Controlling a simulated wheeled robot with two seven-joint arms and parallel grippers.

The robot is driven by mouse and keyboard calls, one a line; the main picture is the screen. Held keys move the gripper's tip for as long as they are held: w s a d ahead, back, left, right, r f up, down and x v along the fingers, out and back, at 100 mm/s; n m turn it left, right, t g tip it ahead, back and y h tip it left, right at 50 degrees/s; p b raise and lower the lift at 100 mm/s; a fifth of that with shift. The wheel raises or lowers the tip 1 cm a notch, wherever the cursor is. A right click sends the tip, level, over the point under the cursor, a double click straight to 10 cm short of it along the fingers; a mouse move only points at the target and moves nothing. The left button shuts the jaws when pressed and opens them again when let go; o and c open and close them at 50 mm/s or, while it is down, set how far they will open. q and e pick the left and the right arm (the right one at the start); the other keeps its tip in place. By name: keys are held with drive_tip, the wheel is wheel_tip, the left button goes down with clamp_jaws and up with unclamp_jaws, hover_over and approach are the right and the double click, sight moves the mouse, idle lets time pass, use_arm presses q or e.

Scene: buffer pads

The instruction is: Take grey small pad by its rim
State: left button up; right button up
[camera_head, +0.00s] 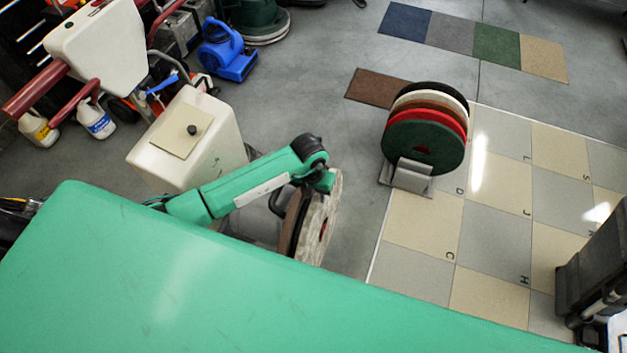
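A pale grey round pad (318,230) stands on edge near the middle of the head view, with a small reddish spot at its centre. A brown disc (291,222) stands upright just left of it. My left arm comes in from the left, and my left gripper (324,183) is at the upper rim of the grey pad. The fingertips are too small and partly hidden, so I cannot tell whether they are open or shut, or touching the rim. The lower part of the pad is hidden. My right gripper is not in view.
A holder (407,178) with several upright round pads, a green one (425,147) in front, stands to the right. A cream tank (222,140) is beside my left arm. A dark grey box (597,262) stands at the far right. The lettered tile floor (425,220) between is clear.

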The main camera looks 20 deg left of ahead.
use_arm(q)
drive_tip(key=shift+f, duration=0.95)
drive_tip(key=shift+d+f, duration=0.1)
drive_tip(key=shift+f, duration=0.15)
clamp_jaws()
drive_tip(key=d, duration=0.7)
drive_tip(key=shift+d+r, duration=0.25)
drive_tip(key=shift+r, duration=0.2)
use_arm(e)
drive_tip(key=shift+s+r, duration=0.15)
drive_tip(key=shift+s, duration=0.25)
use_arm(q)
drive_tip(key=shift+s, duration=0.1)
